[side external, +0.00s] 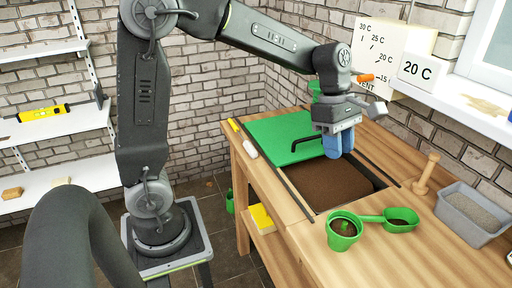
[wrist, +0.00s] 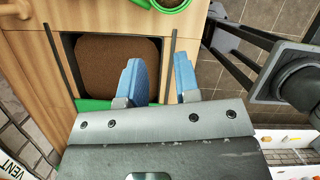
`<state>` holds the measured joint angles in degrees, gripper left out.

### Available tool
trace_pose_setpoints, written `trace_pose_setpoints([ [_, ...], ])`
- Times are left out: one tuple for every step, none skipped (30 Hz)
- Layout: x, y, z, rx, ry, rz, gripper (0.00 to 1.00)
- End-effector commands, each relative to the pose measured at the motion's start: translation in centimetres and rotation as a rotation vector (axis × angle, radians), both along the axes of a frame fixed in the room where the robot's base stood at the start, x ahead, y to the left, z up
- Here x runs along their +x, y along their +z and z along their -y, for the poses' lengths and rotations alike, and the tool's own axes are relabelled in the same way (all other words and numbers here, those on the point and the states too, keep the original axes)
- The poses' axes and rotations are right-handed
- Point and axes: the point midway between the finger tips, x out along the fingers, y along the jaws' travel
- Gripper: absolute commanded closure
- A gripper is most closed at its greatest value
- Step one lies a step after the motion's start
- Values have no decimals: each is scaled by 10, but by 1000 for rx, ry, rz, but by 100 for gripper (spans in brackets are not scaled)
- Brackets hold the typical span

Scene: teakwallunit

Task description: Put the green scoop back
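The green scoop (side external: 401,221) holds dark soil and rests on the wooden bench near its front right. Its handle points left and reaches the rim of a green pot (side external: 343,234) with soil in it; I cannot tell whether they touch. My gripper (side external: 338,143) has blue fingers and hangs over the soil bin (side external: 335,185), well behind the scoop. In the wrist view my gripper (wrist: 157,68) is open, its fingers apart with nothing between them. The pot (wrist: 172,4) is cut off by that view's top edge.
A green lid (side external: 280,138) with a black handle covers the bin's back part. A wooden dibber (side external: 426,175) and a grey tray of grit (side external: 473,212) stand at the right. Bare bench surrounds the scoop's front side.

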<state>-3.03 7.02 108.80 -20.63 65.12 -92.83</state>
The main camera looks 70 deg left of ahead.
Motion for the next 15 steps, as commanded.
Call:
trace_pose_setpoints([
  [-19,12,-2,39,-135,88,70],
  [-29,16,-3,66,-224,135,70],
  [-42,21,-5,104,-343,199,70],
  [-52,25,-6,134,-433,243,70],
  [-63,27,-8,165,-522,287,70],
  [-76,30,-10,211,-644,341,70],
  [-86,32,-12,246,-735,381,70],
  [-96,33,-13,283,-825,417,70],
  [-109,33,-16,333,-947,460,70],
  [-117,33,-17,372,-1034,489,70],
  [-126,33,-19,410,-1118,515,70],
  [-136,32,-22,459,-1226,544,70],
  [-144,31,-23,494,-1301,563,70],
  [-150,29,-25,527,-1372,577,70],
  [-157,28,-26,568,-1455,593,70],
])
